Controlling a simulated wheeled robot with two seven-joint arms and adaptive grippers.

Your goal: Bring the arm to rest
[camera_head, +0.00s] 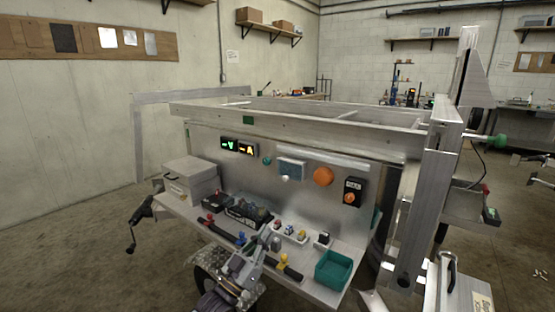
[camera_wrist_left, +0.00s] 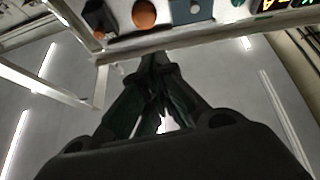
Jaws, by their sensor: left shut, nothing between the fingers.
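My left gripper (camera_head: 264,243) shows low in the middle of the head view, in front of the aluminium trailer's shelf (camera_head: 318,290). Its fingers are together with nothing between them. In the left wrist view my left gripper (camera_wrist_left: 153,60) points up at the panel (camera_wrist_left: 170,32), its dark fingers meeting at the tips. Whether the fingertips touch the shelf or anything on it I cannot tell. My right gripper is not in view.
The panel carries lit displays (camera_head: 239,146), an orange button (camera_head: 323,177) and a black switch box (camera_head: 353,191). The shelf holds a grey box (camera_head: 190,181), a green bin (camera_head: 333,269) and several small coloured parts. A crank handle (camera_head: 139,222) juts out left. Open floor lies left.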

